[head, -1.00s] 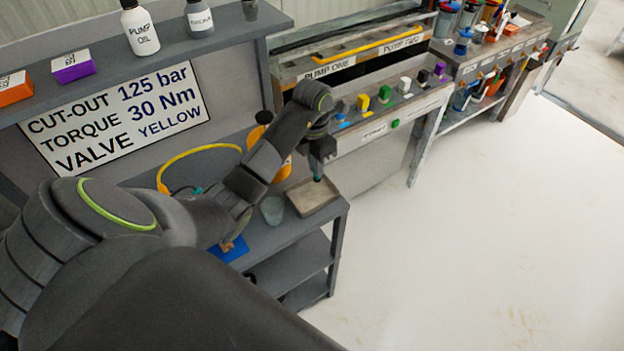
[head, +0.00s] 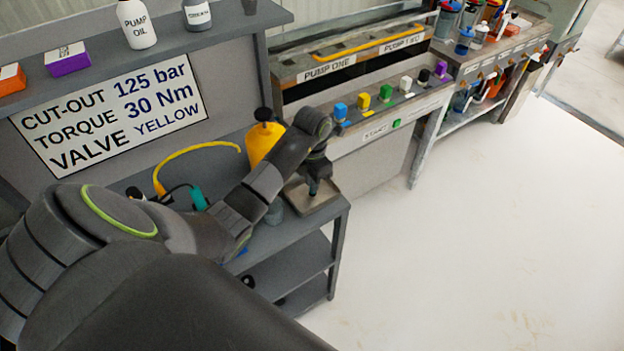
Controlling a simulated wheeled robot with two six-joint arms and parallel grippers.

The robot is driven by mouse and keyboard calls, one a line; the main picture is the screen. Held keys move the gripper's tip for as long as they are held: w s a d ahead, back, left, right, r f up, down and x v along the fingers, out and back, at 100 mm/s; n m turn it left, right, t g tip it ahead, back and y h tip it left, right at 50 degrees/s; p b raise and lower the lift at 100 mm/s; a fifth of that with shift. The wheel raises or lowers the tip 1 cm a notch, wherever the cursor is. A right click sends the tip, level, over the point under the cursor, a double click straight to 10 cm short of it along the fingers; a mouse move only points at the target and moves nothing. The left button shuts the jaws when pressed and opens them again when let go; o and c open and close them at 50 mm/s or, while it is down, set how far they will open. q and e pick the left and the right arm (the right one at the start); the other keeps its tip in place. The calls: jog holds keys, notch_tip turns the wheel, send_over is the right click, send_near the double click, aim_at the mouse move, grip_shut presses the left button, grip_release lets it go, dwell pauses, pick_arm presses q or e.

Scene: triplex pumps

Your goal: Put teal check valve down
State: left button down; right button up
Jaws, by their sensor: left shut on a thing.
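My left gripper (head: 314,189) points down just above the shallow tray (head: 330,207) on the grey bench. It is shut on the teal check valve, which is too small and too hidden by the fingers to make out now. I cannot tell whether the valve touches the tray floor. My right gripper is not in view.
A grey cup (head: 274,213) stands left of the tray, partly behind my arm. A yellow bottle (head: 263,140) stands behind my arm. A teal tool (head: 199,199) with a black cable and a yellow hose (head: 188,153) lie to the left. Coloured blocks (head: 386,93) line the pump bench at right.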

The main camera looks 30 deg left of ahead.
pick_arm(q)
jog(key=shift+f, duration=0.2)
jog(key=c, duration=1.4)
grip_release()
jog(key=shift+c, duration=0.2)
notch_tip(320, 180, up, 5)
jog(key=shift+w+f+b, duration=0.1)
jog(key=shift+f+b, duration=0.1)
jog(key=shift+b, duration=0.5)
notch_tip(320, 180, up, 8)
jog(key=p, duration=0.7)
jog(key=shift+f, duration=0.25)
